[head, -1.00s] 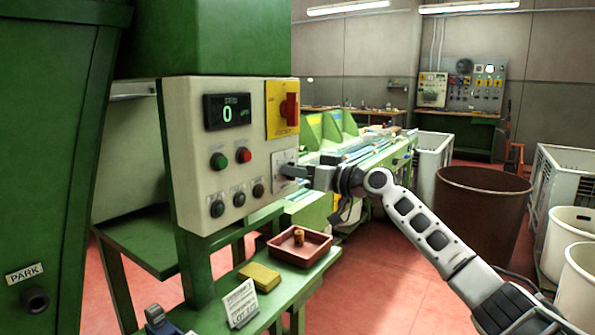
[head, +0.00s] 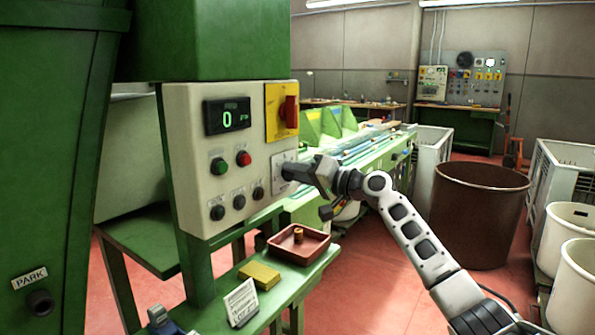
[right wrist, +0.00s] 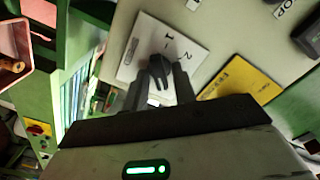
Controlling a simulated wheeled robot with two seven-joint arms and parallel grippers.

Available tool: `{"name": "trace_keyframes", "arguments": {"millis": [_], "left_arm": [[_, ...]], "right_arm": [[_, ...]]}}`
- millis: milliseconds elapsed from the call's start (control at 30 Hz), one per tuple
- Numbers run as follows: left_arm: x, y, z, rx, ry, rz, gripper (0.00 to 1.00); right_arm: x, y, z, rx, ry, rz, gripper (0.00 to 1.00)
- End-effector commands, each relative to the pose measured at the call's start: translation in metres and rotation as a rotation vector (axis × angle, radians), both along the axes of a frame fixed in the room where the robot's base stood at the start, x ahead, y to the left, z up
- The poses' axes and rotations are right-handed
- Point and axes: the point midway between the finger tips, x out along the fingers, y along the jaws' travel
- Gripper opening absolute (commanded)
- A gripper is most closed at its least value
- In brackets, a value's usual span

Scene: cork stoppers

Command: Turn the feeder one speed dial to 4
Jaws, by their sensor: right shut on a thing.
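The control panel (head: 190,145) is a cream box with a dark display (head: 227,115) reading 0. The speed dial's white plate (head: 278,157) is at its lower right, and the head view hides most of the dial behind my gripper. In the right wrist view the dial is a black knob (right wrist: 158,67) on a white plate (right wrist: 134,62) with 1 and 2 readable; other marks are hidden. My right gripper (head: 286,172) is at the plate. Its fingers (right wrist: 160,83) are shut on the knob, one on each side. My left gripper is not in view.
Green (head: 219,166) and red (head: 243,158) buttons, several black knobs and a red switch on a yellow plate (head: 275,127) are close by. Below are a red-brown tray (head: 322,250) holding a cork, a yellow block (head: 259,274) and a sign card (head: 240,302).

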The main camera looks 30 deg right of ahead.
Motion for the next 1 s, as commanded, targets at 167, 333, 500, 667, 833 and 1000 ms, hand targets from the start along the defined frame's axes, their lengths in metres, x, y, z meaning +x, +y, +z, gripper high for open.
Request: {"name": "trace_keyframes", "arguments": {"millis": [167,333,500,667,833,1000], "left_arm": [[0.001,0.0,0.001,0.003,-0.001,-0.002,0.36],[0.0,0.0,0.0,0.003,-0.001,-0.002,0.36],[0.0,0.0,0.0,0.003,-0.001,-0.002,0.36],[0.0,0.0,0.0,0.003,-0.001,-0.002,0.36],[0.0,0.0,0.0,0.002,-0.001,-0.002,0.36],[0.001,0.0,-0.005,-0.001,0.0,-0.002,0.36]], "right_arm": [[0.0,0.0,-0.001,0.017,0.009,0.0,0.04],[0.0,0.0,-0.001,0.019,0.009,0.0,0.04],[0.0,0.0,-0.001,0.018,0.009,0.0,0.04],[0.0,0.0,-0.001,0.017,0.009,0.0,0.35],[-0.001,-0.001,-0.001,0.017,0.008,-0.001,0.35],[-0.014,-0.007,-0.003,0.015,0.008,-0.001,0.35]]}}
